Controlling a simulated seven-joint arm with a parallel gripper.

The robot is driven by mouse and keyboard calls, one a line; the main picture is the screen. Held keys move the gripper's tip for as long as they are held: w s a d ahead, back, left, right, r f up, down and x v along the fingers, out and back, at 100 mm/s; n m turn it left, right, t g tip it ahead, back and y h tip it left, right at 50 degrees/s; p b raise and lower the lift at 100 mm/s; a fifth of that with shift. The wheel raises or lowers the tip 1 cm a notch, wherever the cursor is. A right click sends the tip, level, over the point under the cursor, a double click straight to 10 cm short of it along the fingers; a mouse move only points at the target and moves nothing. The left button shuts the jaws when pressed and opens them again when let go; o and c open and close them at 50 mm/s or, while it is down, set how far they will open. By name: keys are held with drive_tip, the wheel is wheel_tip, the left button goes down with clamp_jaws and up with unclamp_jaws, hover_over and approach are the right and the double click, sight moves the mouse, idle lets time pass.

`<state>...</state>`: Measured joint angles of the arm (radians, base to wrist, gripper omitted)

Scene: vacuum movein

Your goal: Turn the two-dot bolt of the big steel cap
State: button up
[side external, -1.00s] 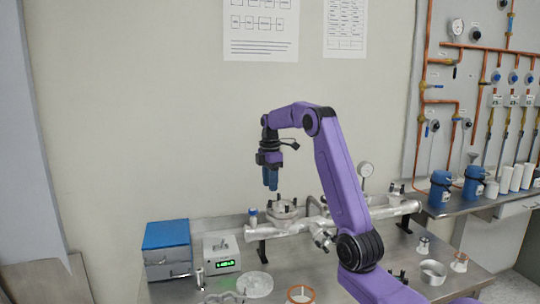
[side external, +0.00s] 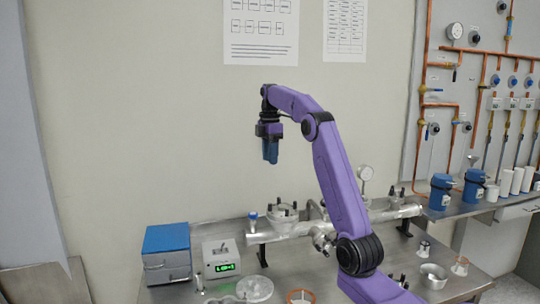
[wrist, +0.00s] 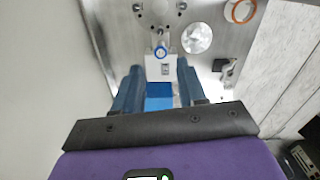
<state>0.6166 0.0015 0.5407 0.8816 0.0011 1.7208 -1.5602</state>
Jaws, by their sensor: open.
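The big steel cap (side external: 283,215) is a round flange with dark upright bolts, on top of the steel pipe at the back of the bench. Part of it shows at the top edge of the wrist view (wrist: 157,12). The dots on the bolts are too small to read, so I cannot tell which is the two-dot bolt. My gripper (side external: 270,161) points down, well above the cap and slightly to its left, apart from it. In the wrist view my gripper (wrist: 158,72) has its blue fingers wide apart with nothing held between them.
A blue-topped box (side external: 166,238) and a white meter with a green display (side external: 221,258) stand at the left. A clear dish (side external: 255,288) and a copper ring (side external: 301,297) lie in front. A gauge (side external: 366,173) rises behind my arm. The air around my gripper is free.

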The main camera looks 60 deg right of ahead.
drive_tip(key=n, duration=3.1)
hover_over(295, 201)
wheel_tip(295, 201, down, 17)
drive_tip(key=shift+f, duration=0.2)
clamp_jaws()
